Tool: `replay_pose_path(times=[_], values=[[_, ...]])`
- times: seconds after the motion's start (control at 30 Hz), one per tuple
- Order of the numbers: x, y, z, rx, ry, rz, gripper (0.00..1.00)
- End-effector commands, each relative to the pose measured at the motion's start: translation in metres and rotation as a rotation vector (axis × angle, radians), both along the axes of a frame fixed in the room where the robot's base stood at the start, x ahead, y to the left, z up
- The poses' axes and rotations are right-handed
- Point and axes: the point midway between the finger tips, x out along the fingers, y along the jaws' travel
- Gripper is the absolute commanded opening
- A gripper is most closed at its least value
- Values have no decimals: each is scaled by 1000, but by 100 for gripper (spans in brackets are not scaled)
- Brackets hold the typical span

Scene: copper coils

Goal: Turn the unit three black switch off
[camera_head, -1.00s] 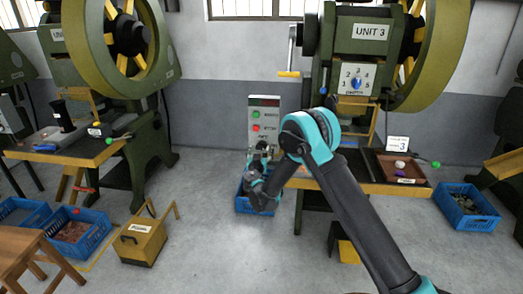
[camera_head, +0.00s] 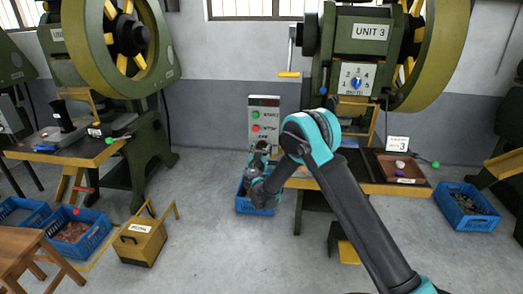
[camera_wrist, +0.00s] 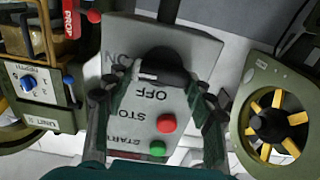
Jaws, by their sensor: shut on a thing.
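The unit three control box (camera_head: 258,118) stands left of the press marked UNIT 3 (camera_head: 370,32). It has a green START button and a red STOP button. In the wrist view the box's grey face (camera_wrist: 185,88) appears upside down. Its black switch (camera_wrist: 165,66) lies between the ON and OFF labels, with a white mark toward its left side. My gripper (camera_wrist: 160,80) has one finger on each side of the switch and is shut on it. In the head view my gripper (camera_head: 261,150) is at the lower part of the box, hiding the switch.
A blue crate (camera_head: 242,203) stands below my gripper. The press table (camera_head: 370,187) holds a brown tray (camera_head: 417,178). A blue depth dial (camera_head: 356,83) is on the press above. Open floor (camera_head: 215,235) lies left of my arm.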

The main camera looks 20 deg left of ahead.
Motion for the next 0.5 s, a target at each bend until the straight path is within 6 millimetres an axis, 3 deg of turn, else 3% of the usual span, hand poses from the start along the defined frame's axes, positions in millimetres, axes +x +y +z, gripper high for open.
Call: replay_pose_path(times=[0.27,0.5], values=[[0,0,0,-73,-18,0,25],[0,1,0,-242,-58,0,25]])
